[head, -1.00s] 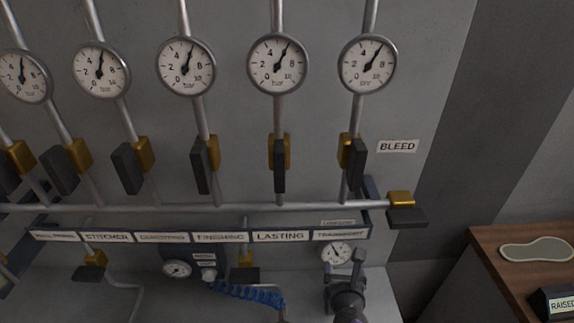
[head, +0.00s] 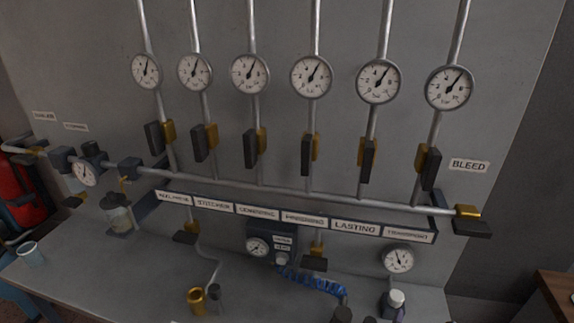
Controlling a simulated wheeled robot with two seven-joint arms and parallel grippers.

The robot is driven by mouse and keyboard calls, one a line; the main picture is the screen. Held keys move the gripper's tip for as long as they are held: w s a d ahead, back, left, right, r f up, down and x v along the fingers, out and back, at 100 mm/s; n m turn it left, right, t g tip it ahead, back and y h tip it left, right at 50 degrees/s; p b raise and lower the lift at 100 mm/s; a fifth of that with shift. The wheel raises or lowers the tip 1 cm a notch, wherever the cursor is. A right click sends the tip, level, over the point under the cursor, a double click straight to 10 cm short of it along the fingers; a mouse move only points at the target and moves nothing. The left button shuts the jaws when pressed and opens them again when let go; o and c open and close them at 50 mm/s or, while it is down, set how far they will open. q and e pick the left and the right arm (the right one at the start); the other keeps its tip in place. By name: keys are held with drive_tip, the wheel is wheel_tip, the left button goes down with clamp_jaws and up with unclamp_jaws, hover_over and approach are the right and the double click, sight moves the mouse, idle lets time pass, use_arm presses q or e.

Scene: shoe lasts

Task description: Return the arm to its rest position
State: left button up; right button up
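Neither gripper can be clearly made out in the head view. Dark rounded shapes (head: 342,314) are cut off by the bottom edge, right of centre, and I cannot tell what they are. The view faces a grey panel (head: 290,30) with a row of several round gauges, vertical pipes and valves. The valves have brass bodies and dark handles. The handles on the upper row hang roughly along their pipes. The bleed valve (head: 468,218) sits at the right end of the horizontal pipe, beneath the BLEED label (head: 468,165).
A grey bench (head: 110,275) runs below the panel. A blue coiled hose (head: 315,283) hangs near the regulator (head: 270,243). A wooden surface (head: 556,290) is at the lower right.

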drive_tip(key=s+a+r+m+g+y, duration=0.35)
drive_tip(key=s+a+m, duration=0.25)
drive_tip(key=s+m, duration=0.5)
drive_tip(key=s+a+r+m+g+y, duration=0.3)
drive_tip(key=s+a+m+g, duration=0.2)
drive_tip(key=s+m, duration=0.65)
wheel_tip(320, 180, down, 30)
drive_tip(key=s+m+g+b, duration=0.1)
drive_tip(key=m+g+b, duration=0.1)
drive_tip(key=b, duration=0.9)
drive_tip(key=s+d+f+b, duration=0.1)
drive_tip(key=s+f+b, duration=0.3)
drive_tip(key=s+f, duration=0.3)
drive_tip(key=s+d+f+b, duration=0.1)
drive_tip(key=s+f+b, duration=0.4)
drive_tip(key=f, duration=0.7)
drive_tip(key=shift+s+d+n+g, duration=0.3)
drive_tip(key=shift+s+n+g, duration=0.15)
drive_tip(key=shift+s, duration=0.45)
